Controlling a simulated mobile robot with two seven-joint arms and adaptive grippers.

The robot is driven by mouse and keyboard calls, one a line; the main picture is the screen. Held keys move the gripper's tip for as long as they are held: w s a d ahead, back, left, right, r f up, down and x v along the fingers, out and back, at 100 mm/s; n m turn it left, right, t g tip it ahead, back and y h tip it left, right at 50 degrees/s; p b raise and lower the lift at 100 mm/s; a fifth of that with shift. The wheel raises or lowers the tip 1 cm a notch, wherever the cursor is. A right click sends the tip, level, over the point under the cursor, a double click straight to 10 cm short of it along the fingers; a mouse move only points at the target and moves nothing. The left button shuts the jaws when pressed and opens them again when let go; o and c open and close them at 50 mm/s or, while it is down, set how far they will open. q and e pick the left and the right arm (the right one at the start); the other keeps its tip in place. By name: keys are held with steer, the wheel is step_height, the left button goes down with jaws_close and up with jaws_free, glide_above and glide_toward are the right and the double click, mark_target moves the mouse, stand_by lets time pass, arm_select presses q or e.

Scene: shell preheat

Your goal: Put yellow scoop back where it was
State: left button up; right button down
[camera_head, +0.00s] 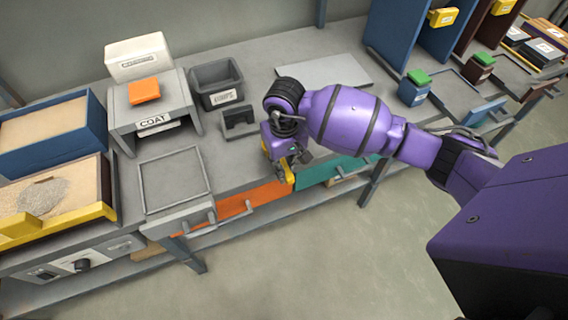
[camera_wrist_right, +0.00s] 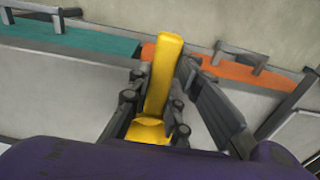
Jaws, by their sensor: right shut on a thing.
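The yellow scoop (camera_wrist_right: 163,70) is between the fingers of my right gripper (camera_wrist_right: 157,105) in the right wrist view, with its long flat part pointing away from the wrist. In the head view my right gripper (camera_head: 287,160) is shut on the scoop (camera_head: 288,174), which hangs down by the bench's front edge, above the orange and teal drawer fronts. Much of the scoop is hidden by the gripper. My left gripper is not in view.
A small dark stand (camera_head: 239,123) and an open grey bin (camera_head: 217,84) are left of my right gripper. A COAT station (camera_head: 153,117) holds an orange block (camera_head: 143,90). A framed tray area (camera_head: 174,180) is empty. A sand tray (camera_head: 75,187) is far left.

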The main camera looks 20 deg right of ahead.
mark_target(284, 165)
steer(key=shift+f, duration=0.1)
steer(key=c, duration=2.1)
jaws_free()
steer(key=shift+f, duration=0.15)
steer(key=o, duration=0.5)
step_height(284, 165, up, 13)
steer(key=shift+s+f, duration=0.1)
steer(key=shift+f, duration=0.1)
